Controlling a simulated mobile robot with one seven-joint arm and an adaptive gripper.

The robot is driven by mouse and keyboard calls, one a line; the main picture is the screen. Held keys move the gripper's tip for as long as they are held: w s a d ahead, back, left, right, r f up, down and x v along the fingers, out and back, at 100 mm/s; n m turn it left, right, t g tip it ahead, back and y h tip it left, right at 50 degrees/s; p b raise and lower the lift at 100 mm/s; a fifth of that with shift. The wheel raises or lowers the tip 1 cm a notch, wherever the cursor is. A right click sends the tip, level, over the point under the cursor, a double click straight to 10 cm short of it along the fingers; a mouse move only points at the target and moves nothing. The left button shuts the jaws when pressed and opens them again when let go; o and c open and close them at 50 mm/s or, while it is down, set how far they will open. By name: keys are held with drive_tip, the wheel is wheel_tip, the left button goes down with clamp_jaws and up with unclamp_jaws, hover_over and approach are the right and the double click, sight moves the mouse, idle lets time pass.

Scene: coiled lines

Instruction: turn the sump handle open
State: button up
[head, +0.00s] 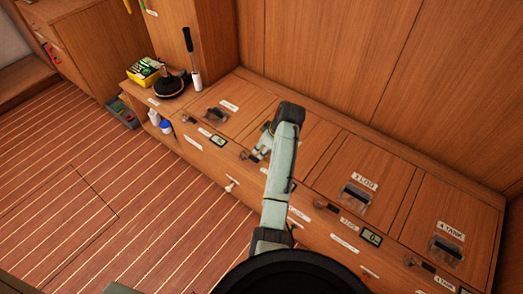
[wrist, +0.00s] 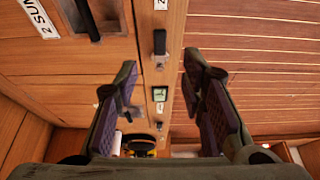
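The sump handle (wrist: 160,42) is a short black lever on the bench's front strip. In the wrist view it lies along the strip, in the gap between my fingers, below the edge of a white label starting with 2. My gripper (wrist: 160,68) is open, with a dark-padded finger on each side and nothing held. I cannot tell how near the fingers are to the lever. A lid label reading "2 SUM" (wrist: 36,17) is cut off at the top left. In the head view my gripper (head: 260,146) is over the bench's front edge, and my arm hides much of the second hatch.
Hatches labelled 3 LOG (head: 364,182) and 4 TANK (head: 451,231) have similar front levers (head: 327,207). A small display (head: 218,141) sits on the front strip. A yellow box (head: 146,70) and a black round item (head: 171,86) stand at the bench's far end. The striped floor is mostly clear.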

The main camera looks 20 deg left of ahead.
sight(254, 159)
drive_tip(key=x, duration=0.9)
drive_tip(key=shift+w+a+f+p, duration=0.1)
drive_tip(key=shift+a+f+p, duration=0.1)
drive_tip(key=shift+p, duration=0.15)
clamp_jaws()
idle(0.4)
